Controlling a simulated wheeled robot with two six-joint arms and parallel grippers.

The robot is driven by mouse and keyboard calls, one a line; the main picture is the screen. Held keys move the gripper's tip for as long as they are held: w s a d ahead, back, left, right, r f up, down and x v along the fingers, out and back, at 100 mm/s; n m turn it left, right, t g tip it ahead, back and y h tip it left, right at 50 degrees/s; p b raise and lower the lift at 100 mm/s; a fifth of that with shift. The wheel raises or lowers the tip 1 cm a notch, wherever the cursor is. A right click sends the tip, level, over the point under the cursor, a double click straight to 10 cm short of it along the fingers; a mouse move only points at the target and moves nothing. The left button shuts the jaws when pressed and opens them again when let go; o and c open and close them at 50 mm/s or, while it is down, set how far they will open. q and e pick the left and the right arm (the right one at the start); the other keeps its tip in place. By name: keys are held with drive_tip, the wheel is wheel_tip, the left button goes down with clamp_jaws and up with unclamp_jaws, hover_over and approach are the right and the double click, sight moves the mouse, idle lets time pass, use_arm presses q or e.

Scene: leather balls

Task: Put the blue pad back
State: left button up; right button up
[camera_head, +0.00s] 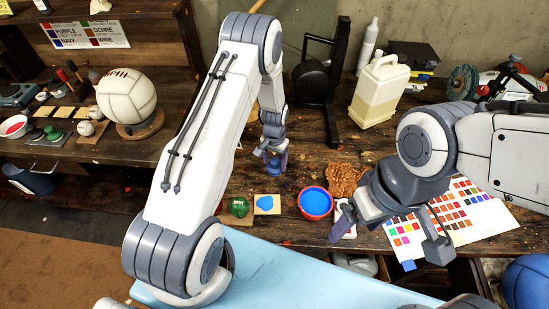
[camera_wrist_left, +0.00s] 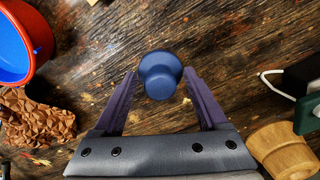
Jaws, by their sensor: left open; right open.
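The blue pad (camera_wrist_left: 160,75) is a round blue knob-shaped piece. In the left wrist view it is between the fingertips of my open left gripper (camera_wrist_left: 159,76), with a narrow gap on each side. In the head view the left gripper (camera_head: 270,157) is over the far part of the bench, and the pad (camera_head: 277,166) shows partly behind its fingers. I cannot tell whether the pad touches the bench. My right gripper (camera_head: 390,238) is open and empty above the colour chart (camera_head: 460,215), at the right.
A red bowl of blue paint (camera_head: 315,203) stands beside a card with a blue blob (camera_head: 266,204) and a green pad (camera_head: 239,207). A brown crumpled lump (camera_head: 346,178) is near the bowl. A white jug (camera_head: 379,92) stands behind. Other pads (camera_head: 53,134) and a ball (camera_head: 127,95) are left.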

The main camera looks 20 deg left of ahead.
sight(275, 161)
use_arm(q)
wheel_tip(275, 161, up, 12)
drive_tip(key=b, duration=0.4)
drive_tip(key=s+d+r+m, duration=0.1)
drive_tip(key=s+d+r, duration=0.3)
drive_tip(key=d+r, duration=0.25)
drive_tip(key=s+d+r+m, duration=0.2)
drive_tip(key=s+d+r, duration=0.2)
drive_tip(key=s, duration=0.8)
drive_tip(key=s+d+r+m+h, duration=0.1)
drive_tip(key=s+d+r, duration=0.3)
drive_tip(key=s, duration=0.9)
drive_tip(key=shift+d+r+m, duration=0.3)
drive_tip(key=shift+d+m, duration=0.3)
drive_tip(key=shift+m, duration=0.1)
drive_tip(key=shift+s, duration=0.1)
wheel_tip(275, 161, down, 4)
drive_tip(key=b, duration=0.4)
drive_tip(key=shift+f+b, duration=0.25)
drive_tip(key=shift+b, duration=0.1)
